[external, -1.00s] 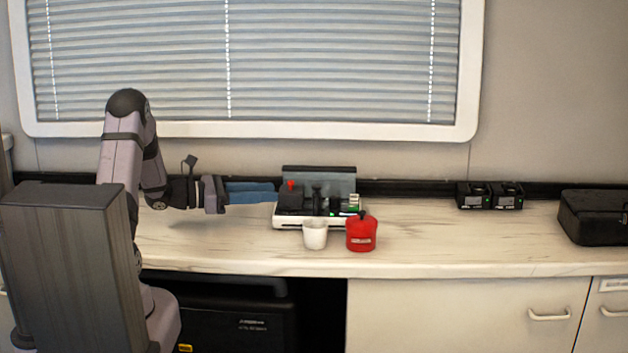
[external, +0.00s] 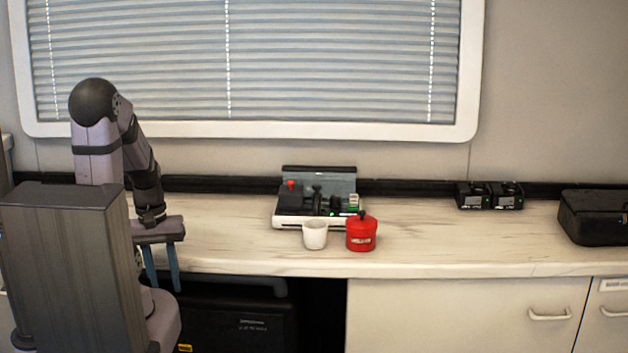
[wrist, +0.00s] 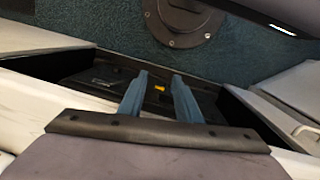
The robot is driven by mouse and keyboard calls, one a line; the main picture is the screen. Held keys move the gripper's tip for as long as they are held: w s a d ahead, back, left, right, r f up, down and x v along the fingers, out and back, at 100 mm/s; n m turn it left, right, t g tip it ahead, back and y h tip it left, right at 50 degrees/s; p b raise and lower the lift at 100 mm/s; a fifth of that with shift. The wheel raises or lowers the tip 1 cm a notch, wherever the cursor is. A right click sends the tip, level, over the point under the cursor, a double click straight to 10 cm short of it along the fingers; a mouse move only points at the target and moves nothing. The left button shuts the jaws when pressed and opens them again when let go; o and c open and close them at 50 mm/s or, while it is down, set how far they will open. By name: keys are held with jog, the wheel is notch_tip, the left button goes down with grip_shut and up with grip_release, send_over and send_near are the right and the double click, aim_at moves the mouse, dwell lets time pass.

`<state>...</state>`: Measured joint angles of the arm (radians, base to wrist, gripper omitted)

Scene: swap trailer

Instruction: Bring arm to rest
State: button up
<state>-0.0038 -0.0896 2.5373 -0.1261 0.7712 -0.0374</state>
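My gripper (external: 162,268) points down at the left, close to my base and by the counter's front edge. Its two blue fingers stand apart with nothing between them. In the wrist view the fingers (wrist: 160,95) are also apart and empty, with the dark space under the counter and the floor beyond them. My arm is folded back, with its elbow raised at the left.
A white cup (external: 315,235) and a red canister (external: 361,234) stand on the counter (external: 440,245) before a small device (external: 290,205). A dark case (external: 235,322) sits below the counter.

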notch_tip(320, 180, up, 24)
jog(key=a+m+y+p, duration=0.1)
jog(key=a+p, duration=0.1)
jog(key=p, duration=2.2)
jog(key=shift+w+r+m+t, duration=0.25)
jog(key=shift+w+m+t, duration=0.05)
jog(key=shift+w+t, duration=0.15)
jog(key=shift+f, duration=0.1)
notch_tip(320, 180, down, 16)
jog(key=b, duration=1.6)
